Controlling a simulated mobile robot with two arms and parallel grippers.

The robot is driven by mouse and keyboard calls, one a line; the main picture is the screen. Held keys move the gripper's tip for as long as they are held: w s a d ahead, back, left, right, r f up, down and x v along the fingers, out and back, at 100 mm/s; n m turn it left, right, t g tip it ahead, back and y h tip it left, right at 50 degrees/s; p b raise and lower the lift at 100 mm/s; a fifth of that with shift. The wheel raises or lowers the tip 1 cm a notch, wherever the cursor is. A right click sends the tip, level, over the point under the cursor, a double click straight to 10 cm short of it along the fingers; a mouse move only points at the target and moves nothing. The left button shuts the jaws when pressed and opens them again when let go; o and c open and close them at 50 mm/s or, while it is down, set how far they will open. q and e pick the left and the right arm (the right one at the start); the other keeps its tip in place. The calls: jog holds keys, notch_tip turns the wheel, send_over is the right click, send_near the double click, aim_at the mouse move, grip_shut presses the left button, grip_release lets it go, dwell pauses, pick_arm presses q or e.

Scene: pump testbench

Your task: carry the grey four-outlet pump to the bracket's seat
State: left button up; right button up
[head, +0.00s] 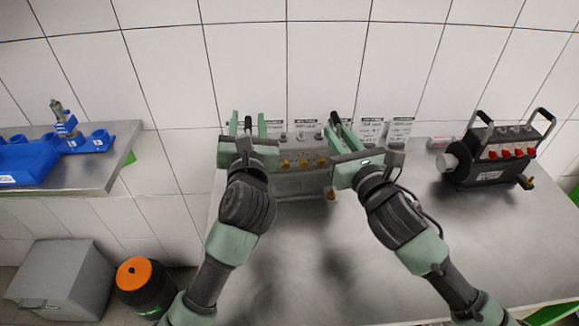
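The grey four-outlet pump (292,185) stands on the metal bench in the middle of the head view, with yellowish outlets along its front. Its ends are partly hidden by my grippers. My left gripper (248,124) is at the pump's left end, its fingers apart on either side of a dark upright part that looks like a handle. My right gripper (341,130) is at the right end, by another dark handle part; its fingers look apart. I cannot tell whether either touches a handle. I cannot clearly make out the bracket's seat.
A black pump (492,173) with red outlets stands on the right of the bench (400,270). Labels (371,131) line the tiled wall behind. A side table (95,172) at left holds a blue bin (27,163) and blue fixture (84,143). The bench front is clear.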

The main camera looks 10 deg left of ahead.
pick_arm(q)
jog(key=shift+w+a, duration=0.1)
jog(key=shift+w, duration=0.15)
pick_arm(e)
jog(key=shift+w+a, duration=0.1)
jog(key=shift+w, duration=0.1)
pick_arm(q)
jog(key=c, duration=0.4)
pick_arm(e)
jog(key=c, duration=0.4)
pick_arm(q)
grip_shut()
pick_arm(e)
grip_shut()
pick_arm(q)
jog(key=shift+r, duration=0.35)
pick_arm(e)
jog(key=shift+w+r, duration=0.1)
jog(key=shift+r, duration=0.25)
